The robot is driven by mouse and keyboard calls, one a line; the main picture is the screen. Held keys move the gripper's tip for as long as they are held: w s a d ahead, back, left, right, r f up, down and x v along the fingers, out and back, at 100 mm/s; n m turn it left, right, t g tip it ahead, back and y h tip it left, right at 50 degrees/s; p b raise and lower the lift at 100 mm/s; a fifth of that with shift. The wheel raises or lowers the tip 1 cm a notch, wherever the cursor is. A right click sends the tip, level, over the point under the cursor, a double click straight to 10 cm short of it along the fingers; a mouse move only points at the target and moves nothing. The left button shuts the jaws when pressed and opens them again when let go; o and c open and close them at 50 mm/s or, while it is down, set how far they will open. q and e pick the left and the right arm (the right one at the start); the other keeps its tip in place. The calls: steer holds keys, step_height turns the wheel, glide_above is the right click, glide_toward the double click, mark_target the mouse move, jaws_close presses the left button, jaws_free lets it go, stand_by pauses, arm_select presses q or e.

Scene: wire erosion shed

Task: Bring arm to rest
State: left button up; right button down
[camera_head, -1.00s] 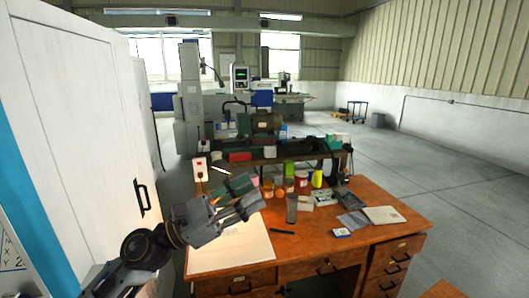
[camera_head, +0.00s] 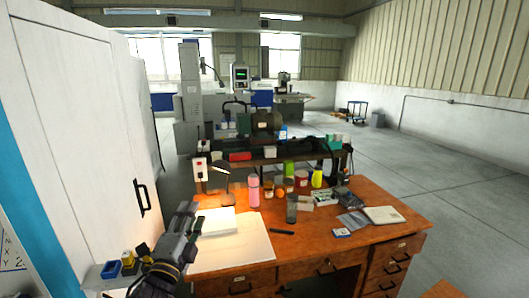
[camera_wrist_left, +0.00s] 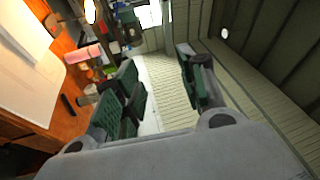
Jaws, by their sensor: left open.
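My left gripper (camera_head: 187,212) is at the lower left of the head view, beside the left edge of the wooden desk (camera_head: 330,239). Its arm comes up from the bottom edge. In the left wrist view, the two dark green finger pads of the gripper (camera_wrist_left: 158,76) stand apart with nothing between them. The gripper is open and empty. My right gripper is in neither view.
A white sheet (camera_head: 245,246), a pink bottle (camera_head: 254,190) and a dark grey cup (camera_head: 292,208) are on the desk. A white cabinet (camera_head: 85,130) stands close on the left. Open floor (camera_head: 440,170) lies to the right.

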arm_select(q)
steer(key=s+a+f+n+g+y, duration=0.2)
steer(key=s+f+n+g, duration=0.25)
steer(key=f, duration=0.55)
steer(key=s+a+f+n+g+y, duration=0.1)
steer(key=s+a+f+n+g, duration=0.25)
steer(key=f+n, duration=0.4)
steer(key=s+d+f+n+g+h, duration=0.1)
steer(key=s+d+f+n+g, duration=0.25)
steer(key=s+f+g, duration=0.9)
steer(key=s+f+t, duration=0.1)
steer(key=s+f, duration=0.3)
steer(key=f, duration=1.5)
steer(key=s+f+t, duration=0.1)
steer(key=s+f, duration=0.2)
steer(key=f, duration=1.5)
steer(key=s+a+f, duration=0.2)
steer(key=s+f, duration=0.7)
steer(key=s, duration=0.2)
steer(key=s+a+f, duration=0.2)
steer(key=s+f, duration=0.7)
steer(key=s, duration=0.1)
steer(key=shift+s+a+g, duration=0.35)
steer(key=shift+a+g, duration=0.05)
steer(key=shift+g, duration=0.05)
